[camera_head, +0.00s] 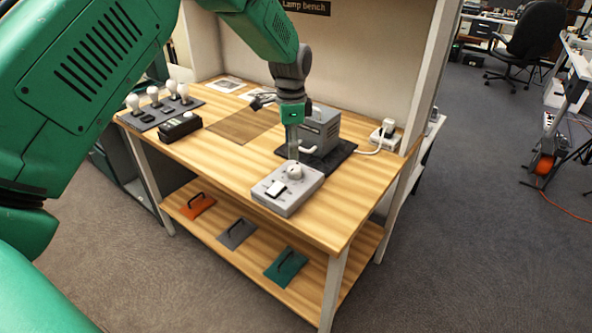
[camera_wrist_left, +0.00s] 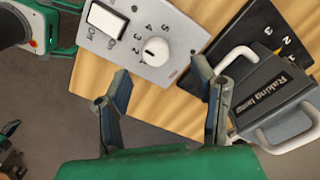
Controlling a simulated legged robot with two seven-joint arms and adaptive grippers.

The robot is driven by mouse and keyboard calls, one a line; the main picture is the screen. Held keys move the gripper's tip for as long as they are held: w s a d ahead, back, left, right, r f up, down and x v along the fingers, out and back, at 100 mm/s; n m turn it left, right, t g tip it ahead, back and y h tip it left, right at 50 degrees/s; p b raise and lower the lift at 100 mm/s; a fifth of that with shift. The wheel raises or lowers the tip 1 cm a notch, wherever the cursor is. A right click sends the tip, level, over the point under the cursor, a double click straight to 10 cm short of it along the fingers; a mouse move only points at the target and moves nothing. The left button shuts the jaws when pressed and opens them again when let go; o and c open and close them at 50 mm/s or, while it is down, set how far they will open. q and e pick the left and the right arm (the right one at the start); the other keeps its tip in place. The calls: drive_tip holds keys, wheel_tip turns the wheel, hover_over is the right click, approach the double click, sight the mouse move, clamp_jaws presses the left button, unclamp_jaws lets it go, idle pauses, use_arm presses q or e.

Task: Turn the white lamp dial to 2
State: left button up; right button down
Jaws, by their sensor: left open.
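The white dial (camera_head: 294,170) sits on a light grey control box (camera_head: 300,192) near the bench's front edge. In the wrist view the dial (camera_wrist_left: 156,51) has printed numbers around it and a small dark mark on its left side; I cannot tell surely which number it points at. A white switch (camera_wrist_left: 106,19) marked Off and On is on the same box. My left gripper (camera_head: 292,148) points down just above the dial. In the wrist view its two fingers (camera_wrist_left: 162,74) are apart, with the dial beyond them, seemingly untouched. My right gripper is not seen.
Bulbs on a dark tray (camera_head: 165,112) and a black box (camera_head: 180,127) are at the left. Bare wood lies left of the control box.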

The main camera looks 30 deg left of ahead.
sight(295, 167)
use_arm(q)
drive_tip(key=f, duration=0.2)
drive_tip(key=d+f, duration=0.1)
drive_tip(key=f, duration=0.3)
drive_tip(key=shift+d+f, duration=0.25)
drive_tip(key=shift+d, duration=0.15)
drive_tip(key=shift+a+f, duration=0.15)
drive_tip(key=shift+f, duration=0.15)
drive_tip(key=shift+a+f, duration=0.2)
drive_tip(key=shift+a, duration=0.35)
drive_tip(key=shift+d, duration=0.1)
drive_tip(key=c, duration=0.9)
drive_tip(key=shift+d+r, duration=0.1)
drive_tip(key=shift+d, duration=0.05)
drive_tip(key=shift+c, duration=1)
drive_tip(key=shift+d, duration=0.2)
drive_tip(key=shift+c, duration=0.2)
drive_tip(key=shift+w+r, duration=0.1)
drive_tip(key=shift+a, duration=0.15)
